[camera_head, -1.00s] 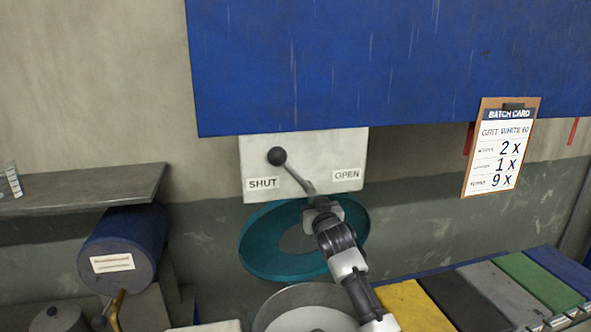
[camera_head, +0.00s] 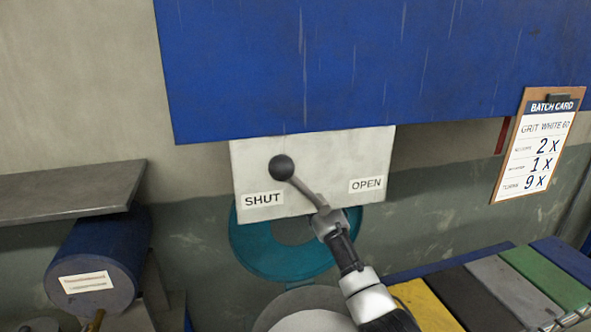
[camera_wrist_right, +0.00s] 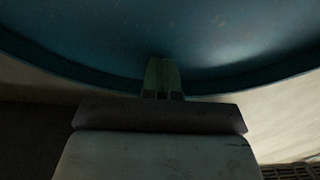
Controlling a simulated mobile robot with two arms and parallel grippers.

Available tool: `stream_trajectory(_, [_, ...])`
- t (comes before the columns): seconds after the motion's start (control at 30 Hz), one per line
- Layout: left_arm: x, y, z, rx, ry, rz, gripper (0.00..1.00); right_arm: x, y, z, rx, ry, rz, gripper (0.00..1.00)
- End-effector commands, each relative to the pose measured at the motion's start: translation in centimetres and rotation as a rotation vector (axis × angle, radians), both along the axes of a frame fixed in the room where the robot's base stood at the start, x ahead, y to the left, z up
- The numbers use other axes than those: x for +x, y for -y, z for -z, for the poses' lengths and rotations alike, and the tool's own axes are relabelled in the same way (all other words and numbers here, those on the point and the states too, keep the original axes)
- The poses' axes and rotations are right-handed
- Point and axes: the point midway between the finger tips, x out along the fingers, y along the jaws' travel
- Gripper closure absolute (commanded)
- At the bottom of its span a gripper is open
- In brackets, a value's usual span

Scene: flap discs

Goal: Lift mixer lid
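No part is labelled as the mixer lid. A round grey pan-like thing (camera_head: 305,303) shows at the bottom of the head view, partly cut off and partly behind my right arm. A teal ring (camera_head: 262,257) stands above it, its top behind a white panel marked SHUT and OPEN (camera_head: 318,160). A black-knobbed lever (camera_head: 281,167) slants over the panel, its knob near SHUT. My right gripper (camera_head: 322,213) is at the lever's lower end; contact is unclear. In the right wrist view its fingers (camera_wrist_right: 162,75) are close together against a teal curved surface (camera_wrist_right: 230,35). My left gripper is not in view.
A large blue body (camera_head: 330,65) overhangs the panel. A blue drum (camera_head: 97,258) and grey shelf (camera_head: 65,189) are at the left. Coloured bins (camera_head: 500,285) line the lower right, below a clipboard batch card (camera_head: 538,145).

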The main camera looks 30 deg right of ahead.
Motion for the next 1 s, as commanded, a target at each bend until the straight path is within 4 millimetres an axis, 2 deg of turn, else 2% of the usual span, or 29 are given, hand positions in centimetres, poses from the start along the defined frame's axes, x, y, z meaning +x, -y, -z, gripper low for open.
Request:
stream_trajectory(0.3, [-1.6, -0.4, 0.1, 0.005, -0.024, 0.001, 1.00, 0.0, 0.0, -0.1, 0.000, 0.003, -0.001, 1.00])
stream_trajectory(0.43, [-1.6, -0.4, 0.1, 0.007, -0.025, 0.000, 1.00, -0.4, -0.2, -0.1, -0.001, 0.003, -0.001, 1.00])
stream_trajectory(0.7, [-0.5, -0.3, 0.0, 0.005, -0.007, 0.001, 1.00, -4.2, -1.3, 0.0, -0.001, 0.003, -0.002, 1.00])
stream_trajectory(1.0, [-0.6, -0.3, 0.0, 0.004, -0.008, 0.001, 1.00, -8.1, -2.4, -0.1, 0.000, 0.003, -0.002, 1.00])
